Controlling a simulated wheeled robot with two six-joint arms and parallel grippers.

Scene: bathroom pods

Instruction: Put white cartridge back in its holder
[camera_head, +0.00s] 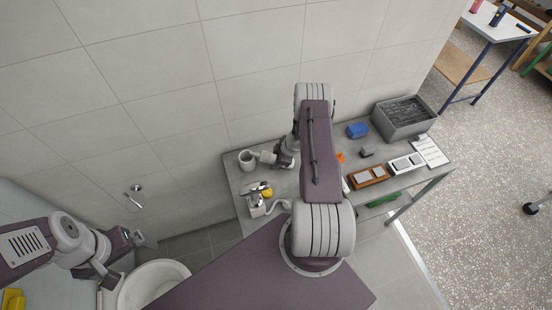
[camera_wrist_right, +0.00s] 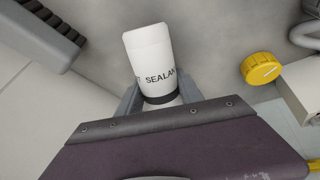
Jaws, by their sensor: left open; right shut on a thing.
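My right gripper (camera_head: 274,158) is above the back left part of the grey bench and shut on the white cartridge (camera_head: 265,157). In the right wrist view the white cartridge (camera_wrist_right: 152,60) has dark lettering, partly readable as "SEALAN", and a black band near the fingers. A round white-grey cup-like thing (camera_head: 247,161), possibly the holder, stands just left of the cartridge near the wall. I cannot tell whether they touch.
The grey bench (camera_head: 239,187) carries a metal fixture (camera_head: 256,205) and a yellow round thing (camera_wrist_right: 261,68) close to my right gripper. The tiled wall is close behind.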

